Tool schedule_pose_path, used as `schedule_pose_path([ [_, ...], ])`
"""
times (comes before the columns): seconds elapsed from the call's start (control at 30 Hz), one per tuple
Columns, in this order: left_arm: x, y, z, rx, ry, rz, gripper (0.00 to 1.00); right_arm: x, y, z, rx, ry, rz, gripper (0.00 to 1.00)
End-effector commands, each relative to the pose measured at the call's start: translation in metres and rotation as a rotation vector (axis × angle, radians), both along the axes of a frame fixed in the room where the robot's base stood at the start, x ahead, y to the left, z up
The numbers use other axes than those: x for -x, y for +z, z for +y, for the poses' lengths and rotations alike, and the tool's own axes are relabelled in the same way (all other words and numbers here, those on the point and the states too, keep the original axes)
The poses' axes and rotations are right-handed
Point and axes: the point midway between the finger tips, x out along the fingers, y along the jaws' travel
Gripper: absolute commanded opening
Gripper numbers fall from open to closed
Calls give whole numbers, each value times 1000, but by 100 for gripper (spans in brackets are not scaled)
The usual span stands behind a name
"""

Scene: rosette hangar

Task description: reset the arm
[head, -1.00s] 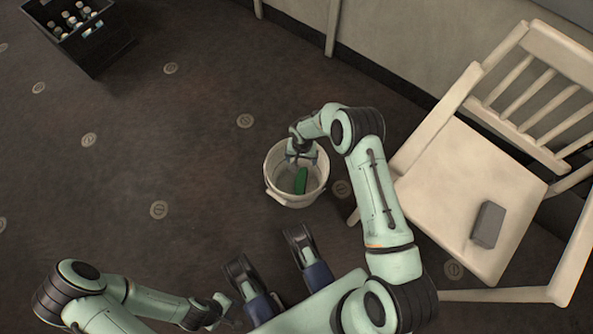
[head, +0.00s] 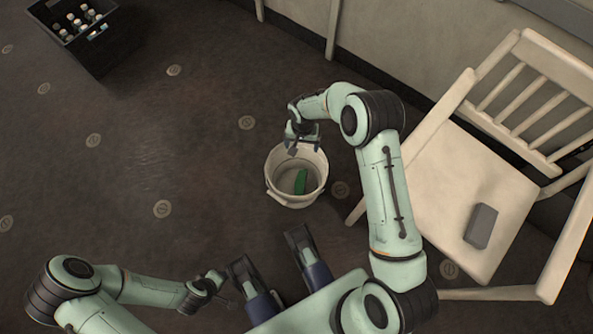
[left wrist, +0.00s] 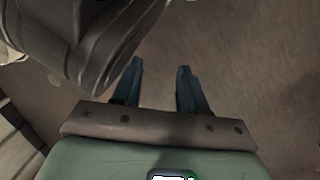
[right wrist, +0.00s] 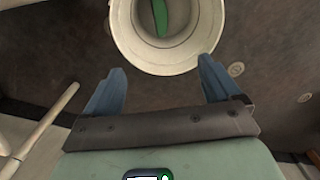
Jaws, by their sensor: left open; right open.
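My right gripper (head: 303,146) is open and empty above the far rim of a white bucket (head: 282,199). In the right wrist view its fingers (right wrist: 160,88) stand apart, with the bucket (right wrist: 185,62) beyond them. My left gripper (head: 226,285) is low at the left of my base. In the left wrist view its fingers (left wrist: 158,85) are apart with only floor between them.
A green object (head: 300,181) lies inside the bucket. A pale wooden chair (head: 455,190) with a grey block (head: 481,226) on its seat stands at the right. A dark crate of bottles (head: 105,48) is at the upper left. The floor at left is clear.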

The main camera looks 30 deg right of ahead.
Motion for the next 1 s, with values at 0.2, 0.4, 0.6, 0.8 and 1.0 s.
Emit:
schedule_pose_path([
  [0.2, 0, 0, 0, 0, 0, 0, 43, 0, 0, 0, 0, 0, 0, 90],
  [0.4, 1, 1, 0, 1, 2, 1, 43, 1, 0, 1, -2, 3, 1, 90],
  [0.6, 12, 43, -4, 11, 22, 14, 43, 44, 7, 27, -80, 116, 15, 90],
  [0.8, 33, 124, -23, 57, -15, 63, 43, 138, 36, 74, -231, 223, 23, 90],
  [1.0, 50, 192, -43, 107, -72, 125, 43, 230, 81, 110, -321, 260, 31, 90],
])
